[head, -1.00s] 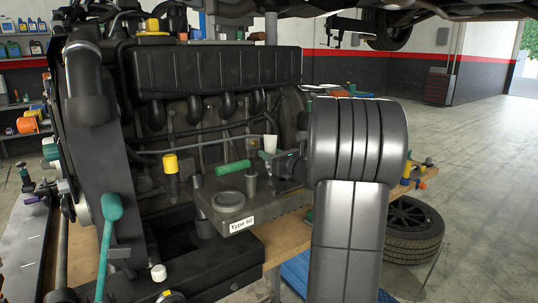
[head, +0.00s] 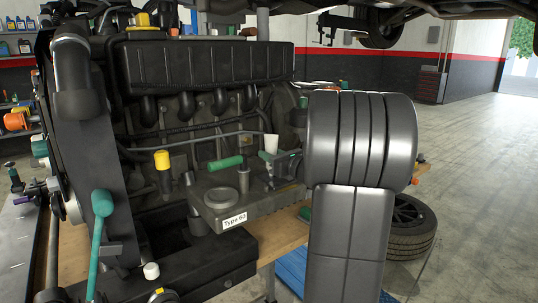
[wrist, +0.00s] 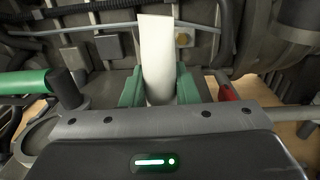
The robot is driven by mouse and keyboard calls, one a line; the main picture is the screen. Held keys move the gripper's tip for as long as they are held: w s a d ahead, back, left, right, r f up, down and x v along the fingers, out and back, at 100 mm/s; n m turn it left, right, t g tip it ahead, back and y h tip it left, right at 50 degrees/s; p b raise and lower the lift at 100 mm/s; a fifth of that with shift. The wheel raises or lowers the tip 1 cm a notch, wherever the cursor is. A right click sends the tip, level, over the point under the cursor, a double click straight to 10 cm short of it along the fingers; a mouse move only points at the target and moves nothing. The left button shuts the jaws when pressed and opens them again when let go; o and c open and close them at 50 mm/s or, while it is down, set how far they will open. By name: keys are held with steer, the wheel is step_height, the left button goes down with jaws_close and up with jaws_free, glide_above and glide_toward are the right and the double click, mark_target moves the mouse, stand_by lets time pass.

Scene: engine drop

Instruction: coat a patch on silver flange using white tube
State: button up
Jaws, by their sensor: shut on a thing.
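A white tube (head: 271,145) stands roughly upright in my gripper (head: 273,158), beside the dark engine (head: 215,70). In the wrist view the tube (wrist: 156,60) is clamped between the green fingertips of my gripper (wrist: 158,88), its flat end pointing up and away. My arm covers part of the engine's right end in the head view. I cannot clearly pick out the silver flange; a grey round disc (head: 222,197) lies on the "Type 60" block to the left of my gripper, and I cannot tell whether it is the flange.
A green cylinder (head: 225,162) lies by the block, left of my gripper. A yellow-capped post (head: 162,162) and a teal-handled lever (head: 100,215) stand further left. Pipes and hoses run close behind the tube. A tyre (head: 412,228) lies right of my arm; the floor beyond is clear.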

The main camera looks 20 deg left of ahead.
steer(key=shift+v, duration=3)
steer(key=shift+s+a, duration=0.1)
steer(key=shift+p+x, duration=0.3)
steer(key=shift+x, duration=2.85)
steer(key=shift+p+x, duration=0.35)
steer(key=shift+x, duration=1)
steer(key=shift+w+a, duration=0.65)
steer(key=shift+w, duration=0.2)
